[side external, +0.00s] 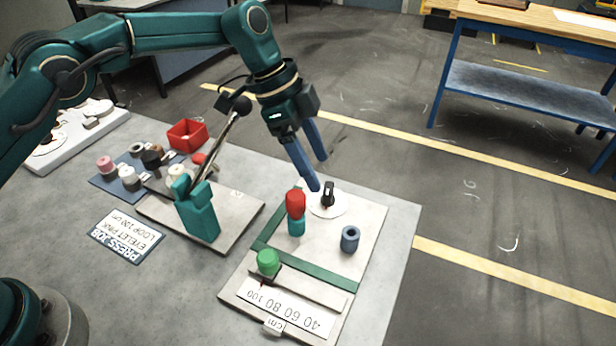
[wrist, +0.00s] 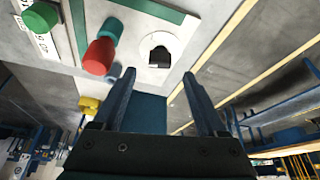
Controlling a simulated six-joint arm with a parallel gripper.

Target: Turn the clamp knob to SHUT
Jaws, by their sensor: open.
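The clamp knob (side external: 328,194) is a black pointer-shaped knob on a white round dial (side external: 318,211), near the far edge of the pale board. In the wrist view the black knob (wrist: 160,57) shows on its white dial (wrist: 158,35), ahead of the gap between my fingertips. My gripper (side external: 318,174) has two long blue fingers and is open and empty. Its fingers point down, just above and beside the knob. In the wrist view, my gripper (wrist: 158,74) has its fingers spread on either side of the knob's line, apart from it. The dial's lettering cannot be read.
A red-topped teal post (side external: 296,205) stands close to the dial's left, also in the wrist view (wrist: 98,56). A blue cylinder (side external: 350,238) and a green knob (side external: 267,262) stand nearer on the board. A teal stand with a lever (side external: 200,212) is to the left.

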